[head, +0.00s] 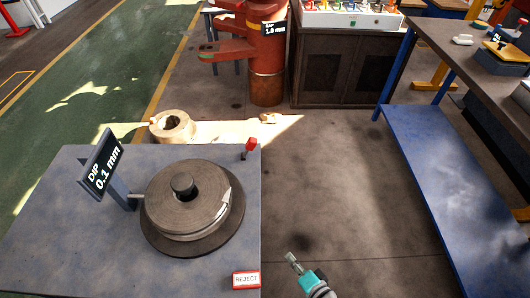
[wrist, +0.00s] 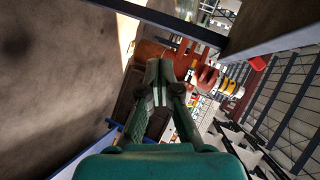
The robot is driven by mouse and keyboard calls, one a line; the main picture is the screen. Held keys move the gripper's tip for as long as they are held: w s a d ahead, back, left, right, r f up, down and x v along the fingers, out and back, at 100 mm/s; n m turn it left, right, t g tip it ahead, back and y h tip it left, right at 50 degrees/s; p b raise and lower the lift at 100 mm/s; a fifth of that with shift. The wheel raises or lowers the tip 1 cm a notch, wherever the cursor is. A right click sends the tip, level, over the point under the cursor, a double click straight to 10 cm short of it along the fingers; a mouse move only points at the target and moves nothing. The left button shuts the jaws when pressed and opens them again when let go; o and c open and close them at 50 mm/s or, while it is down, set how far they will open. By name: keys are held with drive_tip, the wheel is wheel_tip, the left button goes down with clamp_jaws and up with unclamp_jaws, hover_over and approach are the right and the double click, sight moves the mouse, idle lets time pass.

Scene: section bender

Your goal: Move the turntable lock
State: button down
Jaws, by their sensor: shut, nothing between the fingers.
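My gripper (head: 291,258) is right of the table's right edge, apart from the turntable and the red-capped post. In the wrist view its fingers (wrist: 158,84) are shut together with nothing between them. The wrist view does not clearly show the turntable or the post.
A "DIP 0.1 mm" sign (head: 104,167) rises at the turntable's left. A red "REJECT" plate (head: 245,280) lies at the near right corner. A blue bench (head: 440,190) stands right; a dark cabinet (head: 345,68) stands behind. The floor (head: 335,185) between table and bench is clear.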

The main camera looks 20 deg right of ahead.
sight(248, 149)
drive_tip(key=w+d+r+m+t+y, duration=0.2)
drive_tip(key=w+d+r+t, duration=0.1)
drive_tip(key=w+r, duration=0.4)
drive_tip(key=w+d+r+m+t+y, duration=0.2)
drive_tip(key=w+d+r, duration=0.3)
drive_tip(key=w, duration=0.9)
drive_tip(key=shift+r+t+y, duration=0.7)
drive_tip(key=shift+r+y, duration=0.1)
drive_tip(key=shift+r, duration=0.1)
drive_tip(key=s+a+x, duration=0.1)
drive_tip(key=a+x, duration=0.1)
drive_tip(key=x, duration=1)
drive_tip(key=shift+a+r, duration=0.3)
drive_tip(key=shift+r, duration=0.15)
drive_tip(key=shift+w, duration=0.2)
